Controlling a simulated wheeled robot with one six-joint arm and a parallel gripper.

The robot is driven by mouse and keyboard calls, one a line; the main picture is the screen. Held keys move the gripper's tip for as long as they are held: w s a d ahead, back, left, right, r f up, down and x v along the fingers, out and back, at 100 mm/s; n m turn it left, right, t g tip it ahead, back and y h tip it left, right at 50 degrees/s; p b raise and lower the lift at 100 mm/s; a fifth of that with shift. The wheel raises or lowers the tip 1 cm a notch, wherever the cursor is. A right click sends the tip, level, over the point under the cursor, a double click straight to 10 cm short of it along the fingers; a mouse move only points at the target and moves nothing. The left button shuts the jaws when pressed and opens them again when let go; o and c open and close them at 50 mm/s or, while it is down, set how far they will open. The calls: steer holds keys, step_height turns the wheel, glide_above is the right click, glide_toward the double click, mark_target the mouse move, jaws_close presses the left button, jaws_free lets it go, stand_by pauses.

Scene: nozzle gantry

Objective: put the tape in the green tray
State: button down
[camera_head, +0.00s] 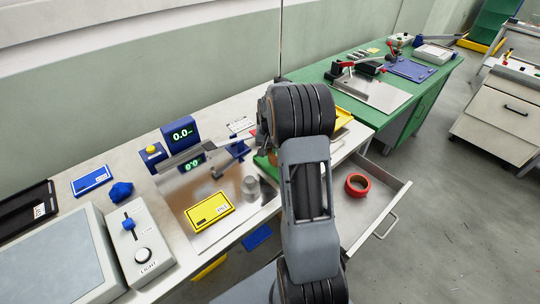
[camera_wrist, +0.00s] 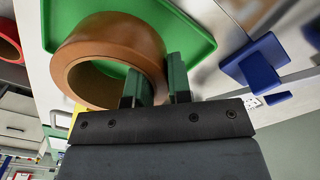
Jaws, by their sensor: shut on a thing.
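The tape is a brown roll (camera_wrist: 108,35); in the wrist view its ring wall runs between the two fingers of my gripper (camera_wrist: 160,85). My gripper is shut on that wall. The green tray (camera_wrist: 196,40) lies behind the roll in the wrist view, and the roll overlaps it. I cannot tell whether the roll touches the tray or hangs above it. In the head view my arm hides most of the green tray (camera_head: 262,162) and my fingertips; only a small bit of the brown roll shows there.
A red ring (camera_head: 357,185) lies in the open drawer (camera_head: 378,205) at right. A blue stand (camera_head: 236,148), a metal cylinder (camera_head: 250,187) and a yellow box (camera_head: 209,210) stand left of my arm. A yellow tray (camera_head: 343,117) is behind it.

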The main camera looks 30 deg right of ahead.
steer(key=shift+f, duration=1.55)
steer(key=shift+f, duration=0.15)
steer(key=c, duration=1.1)
jaws_free()
steer(key=shift+o, duration=0.2)
step_height(320, 180, up, 11)
steer(key=shift+w+r+b, duration=0.1)
steer(key=shift+r+b, duration=0.05)
steer(key=shift+b, duration=0.15)
steer(key=s+a+r+n+t, duration=0.2)
steer(key=s+a+r+n, duration=0.1)
steer(key=s+a, duration=0.6)
steer(key=s+a+r+n+t, duration=0.2)
steer(key=s+a+r+n, duration=0.1)
steer(key=s+a, duration=0.6)
steer(key=shift+s+a+n, duration=0.4)
steer(key=shift+s+n, duration=0.2)
steer(key=shift+n, duration=0.1)
